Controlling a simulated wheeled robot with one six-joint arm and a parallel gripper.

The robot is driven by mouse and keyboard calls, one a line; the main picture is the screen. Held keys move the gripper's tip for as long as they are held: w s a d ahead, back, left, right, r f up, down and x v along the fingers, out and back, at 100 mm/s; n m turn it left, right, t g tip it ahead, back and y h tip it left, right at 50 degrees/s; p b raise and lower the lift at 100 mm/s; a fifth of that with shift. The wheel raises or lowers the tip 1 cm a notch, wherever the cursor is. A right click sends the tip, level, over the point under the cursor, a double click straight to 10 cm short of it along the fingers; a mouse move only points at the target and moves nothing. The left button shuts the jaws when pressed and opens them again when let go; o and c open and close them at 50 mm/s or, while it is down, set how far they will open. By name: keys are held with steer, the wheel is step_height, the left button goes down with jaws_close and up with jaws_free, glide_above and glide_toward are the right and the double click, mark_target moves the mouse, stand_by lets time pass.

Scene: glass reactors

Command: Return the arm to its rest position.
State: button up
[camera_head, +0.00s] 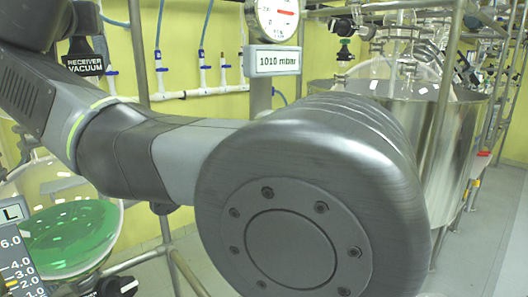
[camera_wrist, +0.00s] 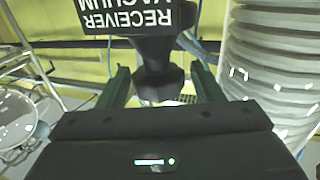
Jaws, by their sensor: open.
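My gripper (camera_wrist: 160,70) shows in the wrist view with its two green fingers apart. A black valve knob (camera_wrist: 158,85) appears between the fingers in the picture, with a gap on each side. Whether it lies within their reach in depth is hard to tell. Above it is a black label (camera_wrist: 138,17) reading RECEIVER VACUUM, upside down in this view. The same label (camera_head: 82,66) is at the upper left in the head view. In the head view my arm stretches across the left and middle, and my gripper cannot be made out.
A gauge (camera_head: 277,18) and a 1010 mbar display (camera_head: 277,60) stand behind my arm. A glass vessel with green liquid (camera_head: 65,235) is at lower left. A large steel vessel (camera_head: 450,135) with glassware is at right. Bare floor (camera_head: 490,240) shows at lower right.

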steer(key=b+v, duration=0.2)
steer(key=v, duration=0.5)
steer(key=p+x, duration=0.1)
steer(key=x, duration=0.2)
steer(key=p+x, duration=0.2)
steer(key=x, duration=0.2)
steer(key=shift+w+r, duration=0.2)
steer(key=shift+w, duration=0.15)
steer(key=p+v, duration=0.2)
steer(key=v, duration=1)
steer(key=p+x, duration=0.3)
steer(key=x, duration=0.9)
steer(key=shift+p+x, duration=0.45)
steer(key=shift+x, duration=0.35)
